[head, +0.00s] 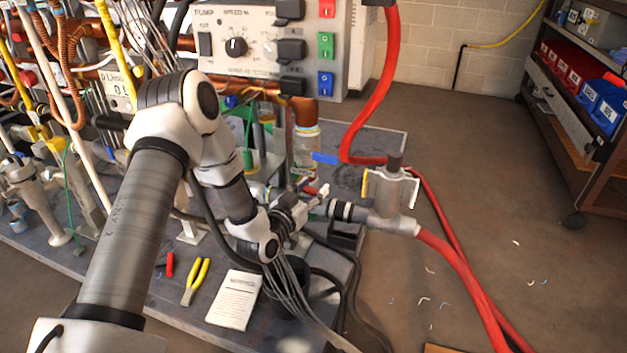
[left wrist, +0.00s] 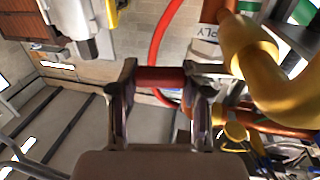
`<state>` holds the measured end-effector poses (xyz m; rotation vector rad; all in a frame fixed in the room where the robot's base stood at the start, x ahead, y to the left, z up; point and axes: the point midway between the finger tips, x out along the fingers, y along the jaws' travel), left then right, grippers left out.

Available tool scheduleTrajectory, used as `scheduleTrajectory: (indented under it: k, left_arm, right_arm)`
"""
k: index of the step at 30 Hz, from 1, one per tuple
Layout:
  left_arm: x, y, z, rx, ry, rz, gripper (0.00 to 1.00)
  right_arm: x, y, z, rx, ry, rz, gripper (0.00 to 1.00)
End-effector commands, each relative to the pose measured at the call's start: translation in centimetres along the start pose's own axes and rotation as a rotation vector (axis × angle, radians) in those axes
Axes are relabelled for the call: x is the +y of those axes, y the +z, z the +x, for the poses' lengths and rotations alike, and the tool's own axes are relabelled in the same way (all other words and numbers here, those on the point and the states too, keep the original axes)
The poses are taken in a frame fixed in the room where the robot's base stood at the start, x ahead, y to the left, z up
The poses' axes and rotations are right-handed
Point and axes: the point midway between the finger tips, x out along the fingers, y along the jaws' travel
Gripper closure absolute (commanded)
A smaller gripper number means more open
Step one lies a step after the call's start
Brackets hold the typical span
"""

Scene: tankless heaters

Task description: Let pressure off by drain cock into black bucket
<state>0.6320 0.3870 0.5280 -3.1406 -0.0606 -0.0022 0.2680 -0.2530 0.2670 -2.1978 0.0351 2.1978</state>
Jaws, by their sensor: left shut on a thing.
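My left gripper (head: 308,204) reaches in from the left over the bench, below the pump control box. In the left wrist view its two fingers (left wrist: 160,88) stand on either side of a red bar-like piece (left wrist: 160,77) and are shut on it. This looks like the handle of the drain cock; a small red part (head: 311,190) also shows by the gripper in the head view. The cock's body is mostly hidden by my arm. The black bucket (head: 288,300) stands below my gripper, partly covered by cables. My right gripper is in neither view.
A grey valve body (head: 391,190) with red hoses (head: 455,250) lies right of the gripper. A thick brass-coloured pipe (left wrist: 262,70) is close to the fingers. Pliers (head: 195,280) and a paper notice (head: 234,299) lie on the bench. The floor at right is mostly clear.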

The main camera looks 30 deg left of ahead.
Motion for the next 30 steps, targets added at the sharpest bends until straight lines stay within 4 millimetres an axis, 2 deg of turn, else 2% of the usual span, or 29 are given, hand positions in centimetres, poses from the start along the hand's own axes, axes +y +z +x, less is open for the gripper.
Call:
scheduleTrajectory:
  k: [1,3,12,21,30]
  left_arm:
    - [-0.3,-0.7,-0.3,-0.002,0.03,-0.002,1.0]
    - [-0.3,-0.7,-0.6,-0.002,0.09,-0.001,1.0]
    - [-0.7,-0.5,-2.3,-0.003,0.37,0.002,1.0]
    - [-1.3,-0.2,-3.5,-0.003,0.602,0.003,1.0]
    - [-1.6,-0.1,-4.0,-0.002,0.723,0.001,1.0]
  right_arm:
    - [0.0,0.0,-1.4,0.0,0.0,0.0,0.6]
    - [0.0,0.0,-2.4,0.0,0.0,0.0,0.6]
    - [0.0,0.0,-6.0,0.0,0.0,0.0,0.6]
    - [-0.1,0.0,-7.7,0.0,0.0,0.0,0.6]
    - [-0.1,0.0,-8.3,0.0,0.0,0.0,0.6]
